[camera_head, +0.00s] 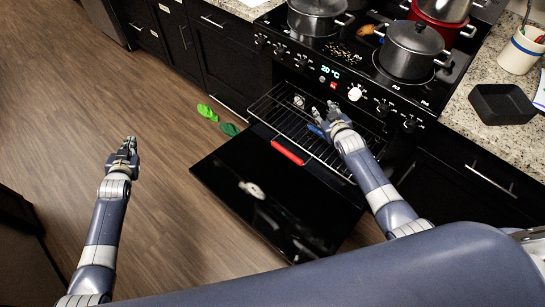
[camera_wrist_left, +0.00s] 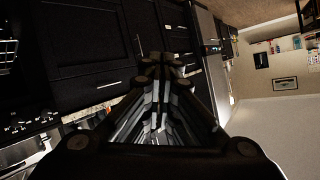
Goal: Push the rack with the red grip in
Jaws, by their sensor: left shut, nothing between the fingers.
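The oven rack (camera_head: 298,128) is a wire rack that sticks out of the open oven over the lowered black door (camera_head: 265,205). Its red grip (camera_head: 287,153) is on the front edge, toward the left. My right gripper (camera_head: 324,110) is over the rack, right of and behind the red grip, with its fingers apart. I cannot tell whether it touches the wires. My left gripper (camera_head: 129,143) is shut and empty over the wooden floor, well left of the oven door. Its closed fingers also show in the left wrist view (camera_wrist_left: 160,65).
Pots (camera_head: 411,52) stand on the stove top above the oven. Green items (camera_head: 207,112) lie on the floor left of the oven. A black bin (camera_head: 502,104) and a white crock (camera_head: 520,52) stand on the right counter. The floor at left is clear.

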